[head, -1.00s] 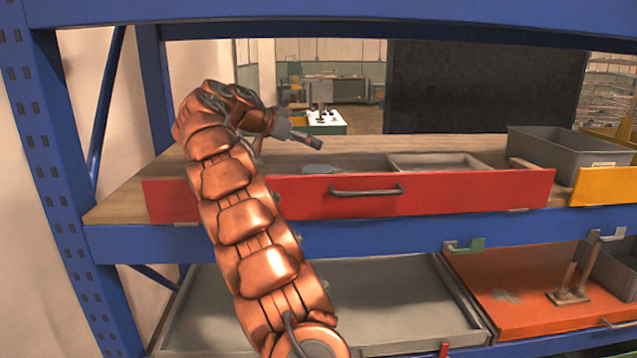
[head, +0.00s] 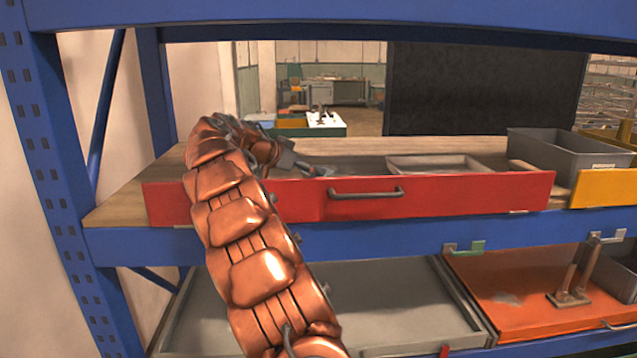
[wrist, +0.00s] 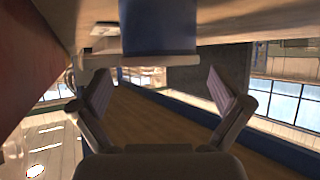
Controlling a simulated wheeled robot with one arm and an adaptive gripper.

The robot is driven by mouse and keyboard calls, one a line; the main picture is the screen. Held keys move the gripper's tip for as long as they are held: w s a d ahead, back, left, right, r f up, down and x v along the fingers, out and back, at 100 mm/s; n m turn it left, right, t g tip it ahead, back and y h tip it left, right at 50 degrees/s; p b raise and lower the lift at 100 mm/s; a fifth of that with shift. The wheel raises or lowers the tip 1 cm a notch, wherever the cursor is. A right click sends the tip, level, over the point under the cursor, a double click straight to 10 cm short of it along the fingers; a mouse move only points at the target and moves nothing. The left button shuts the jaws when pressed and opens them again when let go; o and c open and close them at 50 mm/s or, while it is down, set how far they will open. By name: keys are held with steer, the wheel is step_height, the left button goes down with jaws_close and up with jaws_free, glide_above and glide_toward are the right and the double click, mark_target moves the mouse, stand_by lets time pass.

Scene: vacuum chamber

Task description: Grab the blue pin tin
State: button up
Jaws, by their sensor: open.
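A blue block-like thing with a pale grey edge, which looks like the blue pin tin (wrist: 158,28), shows at the top of the wrist view. It lies near the middle, above the gap between my fingers in the picture. My gripper (wrist: 162,95) is open, with its two fingers apart and nothing between them. In the head view my gripper (head: 320,170) is low over the shelf, just behind the red drawer front (head: 440,194). The tin cannot be made out there, where my gripper covers the spot.
A shallow grey tray (head: 435,164) lies to the right of my gripper. A deep grey bin (head: 565,155) stands farther right, beside a yellow front (head: 605,186). The blue shelf frame (head: 380,238) runs below and an upper beam (head: 330,18) above.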

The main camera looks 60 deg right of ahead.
steer(key=shift+p+x, duration=0.75)
steer(key=shift+x, duration=2.35)
steer(key=shift+c, duration=0.4)
steer(key=c, duration=0.8)
steer(key=shift+r, duration=0.15)
